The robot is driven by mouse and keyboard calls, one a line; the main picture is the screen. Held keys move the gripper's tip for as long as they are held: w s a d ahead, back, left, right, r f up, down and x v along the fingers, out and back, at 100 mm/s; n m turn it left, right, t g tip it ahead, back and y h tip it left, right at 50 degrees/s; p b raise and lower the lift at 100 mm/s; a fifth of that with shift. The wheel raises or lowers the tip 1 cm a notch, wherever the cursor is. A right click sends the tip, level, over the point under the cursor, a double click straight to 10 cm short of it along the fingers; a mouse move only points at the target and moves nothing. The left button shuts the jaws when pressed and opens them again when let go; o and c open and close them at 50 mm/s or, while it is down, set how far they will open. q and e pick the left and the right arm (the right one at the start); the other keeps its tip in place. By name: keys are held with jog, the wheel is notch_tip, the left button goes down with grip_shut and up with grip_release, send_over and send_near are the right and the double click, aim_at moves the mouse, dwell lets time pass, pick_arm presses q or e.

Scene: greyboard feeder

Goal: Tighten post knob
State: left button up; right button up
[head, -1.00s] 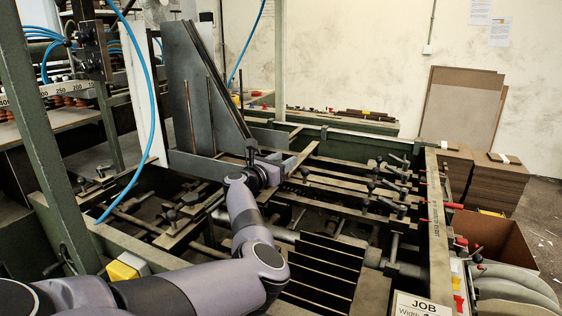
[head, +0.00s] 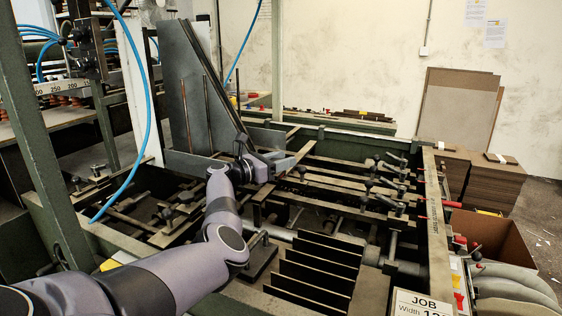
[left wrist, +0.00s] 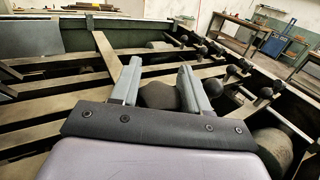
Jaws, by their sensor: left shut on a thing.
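My left gripper (head: 284,160) is at the back of the feeder bed, just right of the foot of the tall grey plates. In the left wrist view its two grey fingers (left wrist: 160,88) stand on either side of a dark rounded knob (left wrist: 158,95), and they are shut on it. The knob's lower part and post are hidden by the gripper body. In the head view the hand hides the knob. My right gripper is in neither view.
Other black ball knobs and handles (head: 392,182) sit on the bars to the right. Tall grey plates (head: 190,95) rise left of the hand. A blue hose (head: 146,110) hangs near my arm. Slanted dark fins (head: 315,270) stand in front. A green rail (head: 340,142) bounds the back.

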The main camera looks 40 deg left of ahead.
pick_arm(q)
jog(key=o, duration=1)
jog(key=shift+c, duration=0.2)
notch_tip(320, 180, up, 20)
